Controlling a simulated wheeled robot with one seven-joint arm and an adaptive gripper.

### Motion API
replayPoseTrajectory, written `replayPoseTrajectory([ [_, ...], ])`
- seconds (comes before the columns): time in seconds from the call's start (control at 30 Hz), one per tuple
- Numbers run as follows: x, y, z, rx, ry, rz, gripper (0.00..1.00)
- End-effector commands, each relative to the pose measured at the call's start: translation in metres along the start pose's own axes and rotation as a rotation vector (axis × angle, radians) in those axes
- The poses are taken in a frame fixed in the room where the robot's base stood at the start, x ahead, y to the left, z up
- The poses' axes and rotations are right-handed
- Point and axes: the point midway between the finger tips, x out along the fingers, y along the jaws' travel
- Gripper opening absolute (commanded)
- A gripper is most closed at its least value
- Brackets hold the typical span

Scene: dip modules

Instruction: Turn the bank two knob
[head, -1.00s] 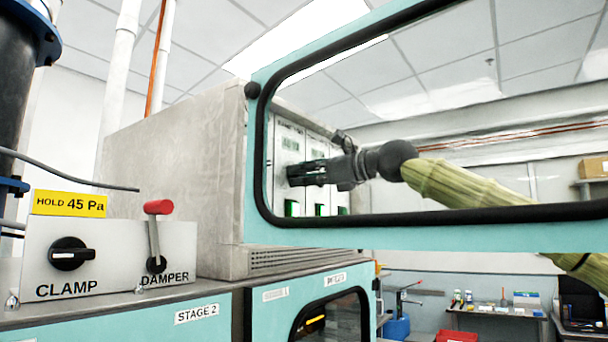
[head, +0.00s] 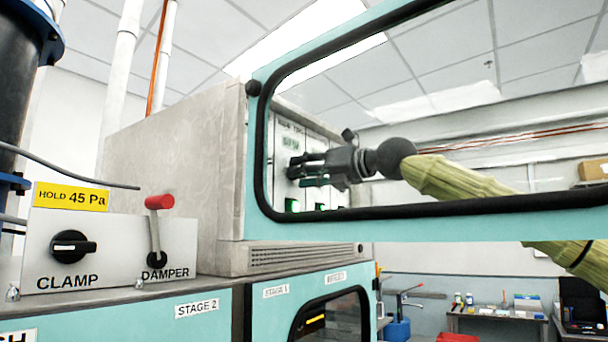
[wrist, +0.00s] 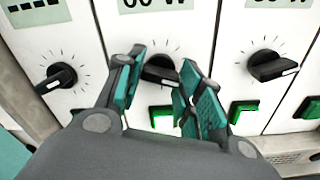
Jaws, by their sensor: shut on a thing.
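In the wrist view a row of panels carries three visible black knobs with tick marks around them. My gripper (wrist: 162,62) has one finger on each side of the middle knob (wrist: 159,72) and is shut on it. The fingers partly cover this knob and its dial. The left knob (wrist: 55,79) has its white mark toward the lower left; the right knob (wrist: 272,66) has its mark toward the lower right. I cannot read bank names here. In the head view my gripper (head: 307,169) is at the panel face, seen through a framed window.
Lit green switches (wrist: 162,118) sit below the knobs and displays (wrist: 150,4) above. In the head view the teal window frame (head: 425,228) surrounds my arm's view. A clamp and damper box (head: 110,250) stands at left, apart from my gripper.

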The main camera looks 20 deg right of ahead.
Motion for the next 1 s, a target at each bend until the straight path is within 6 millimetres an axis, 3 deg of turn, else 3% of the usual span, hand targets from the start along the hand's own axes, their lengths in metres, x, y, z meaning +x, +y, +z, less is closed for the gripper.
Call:
replayPoseTrajectory([
  [0.53,-0.0011,0.0001,0.0026,0.026,-0.004,0.001,0.13],
  [0.57,-0.0011,0.0001,0.0026,0.026,-0.005,0.001,0.39],
  [0.67,-0.0010,0.0002,0.0023,0.026,-0.004,0.000,0.57],
  [1.0,-0.0012,-0.0001,0.0011,0.025,-0.002,0.000,0.58],
])
